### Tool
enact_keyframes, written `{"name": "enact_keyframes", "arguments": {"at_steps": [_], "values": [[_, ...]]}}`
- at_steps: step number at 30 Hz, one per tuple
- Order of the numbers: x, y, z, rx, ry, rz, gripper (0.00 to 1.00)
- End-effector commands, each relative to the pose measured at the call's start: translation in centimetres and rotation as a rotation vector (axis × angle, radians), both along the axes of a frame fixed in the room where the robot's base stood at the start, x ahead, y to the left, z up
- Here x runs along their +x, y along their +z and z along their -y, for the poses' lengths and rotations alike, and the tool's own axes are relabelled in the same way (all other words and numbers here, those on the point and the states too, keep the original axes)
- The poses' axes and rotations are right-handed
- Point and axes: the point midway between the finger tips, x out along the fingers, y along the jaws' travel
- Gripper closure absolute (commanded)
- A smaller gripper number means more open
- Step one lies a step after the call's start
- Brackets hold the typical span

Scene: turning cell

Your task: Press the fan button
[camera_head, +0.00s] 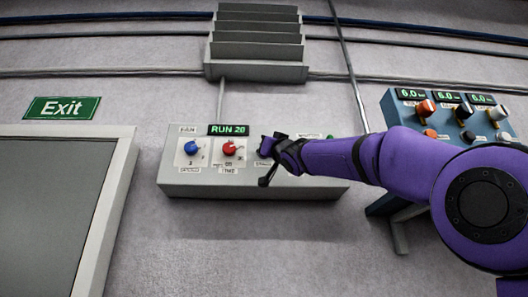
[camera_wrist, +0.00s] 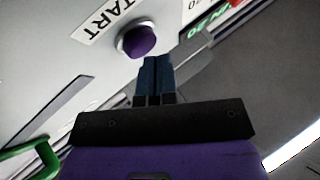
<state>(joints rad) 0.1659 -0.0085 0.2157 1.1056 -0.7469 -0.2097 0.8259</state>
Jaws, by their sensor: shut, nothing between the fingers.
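A pale control panel (camera_head: 210,188) is fixed to the wall in the head view. Its left section carries a small label (camera_head: 188,129) that seems to read FAN, above a blue knob (camera_head: 192,148). A red knob (camera_head: 229,148) sits to its right. A purple button (camera_wrist: 138,41) beside a START label (camera_wrist: 108,15) shows in the wrist view. My gripper (camera_wrist: 156,60) is shut and empty, its fingertips close to that purple button; I cannot tell whether they touch it. In the head view my gripper (camera_head: 272,150) covers the panel's middle right.
A RUN 20 display (camera_head: 228,130) tops the panel. A green handle (camera_wrist: 30,155) shows at the lower left in the wrist view. A blue box (camera_head: 400,112) with several knobs stands right. A stepped grey fixture (camera_head: 256,50) is above; a door (camera_head: 50,210) is left.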

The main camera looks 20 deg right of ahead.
Motion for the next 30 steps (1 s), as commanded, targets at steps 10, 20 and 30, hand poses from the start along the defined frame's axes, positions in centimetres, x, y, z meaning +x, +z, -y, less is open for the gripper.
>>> {"name": "enact_keyframes", "arguments": {"at_steps": [10,20,30], "values": [[-0.8,0.0,-0.3,-0.001,-0.001,0.001,1.0],[-2.1,0.1,-0.7,0.001,0.001,0.003,1.0],[-4.8,0.1,-1.6,-0.001,0.0,0.002,1.0]]}}
